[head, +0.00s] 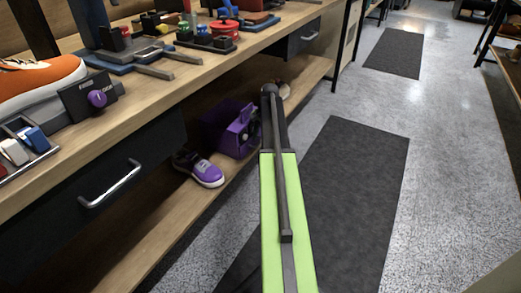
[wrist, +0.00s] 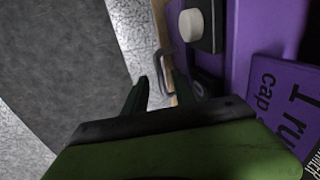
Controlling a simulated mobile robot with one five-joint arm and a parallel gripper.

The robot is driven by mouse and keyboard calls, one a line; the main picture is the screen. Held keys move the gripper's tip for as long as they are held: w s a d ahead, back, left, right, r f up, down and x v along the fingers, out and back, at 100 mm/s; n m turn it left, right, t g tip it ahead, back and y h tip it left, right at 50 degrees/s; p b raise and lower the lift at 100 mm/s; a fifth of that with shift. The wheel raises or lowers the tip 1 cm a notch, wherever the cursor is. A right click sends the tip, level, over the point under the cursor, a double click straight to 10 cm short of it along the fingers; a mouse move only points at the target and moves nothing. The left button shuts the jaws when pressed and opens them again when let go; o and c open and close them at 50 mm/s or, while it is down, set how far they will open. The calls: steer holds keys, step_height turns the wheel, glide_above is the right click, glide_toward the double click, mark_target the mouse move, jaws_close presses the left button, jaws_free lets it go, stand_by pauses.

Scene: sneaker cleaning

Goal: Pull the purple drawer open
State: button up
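A purple unit (head: 228,132) stands on the lower shelf under the bench in the head view, with my arm just to its right. In the wrist view its purple surface (wrist: 246,35) fills the right side, with a white knob (wrist: 191,24) on a dark block. A grey looped handle (wrist: 160,70) stands out beyond my fingertips, roughly in line with the gap between them. My gripper (wrist: 158,88) is open, its two dark fingers apart with nothing visibly held. Whether the fingers touch the handle I cannot tell. The head view does not show my fingertips clearly.
A purple and white sneaker (head: 205,170) sits on the lower shelf, left of the unit. The bench above holds an orange sneaker (head: 38,78), tools and a dark drawer with a metal handle (head: 110,184). Floor mats (head: 350,190) and open floor lie to the right.

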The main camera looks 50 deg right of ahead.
steer(key=shift+w+f+b, duration=0.2)
steer(key=shift+f+b, duration=0.2)
steer(key=shift+f, duration=0.55)
steer(key=shift+r, duration=0.1)
steer(key=shift+c, duration=0.3)
jaws_close()
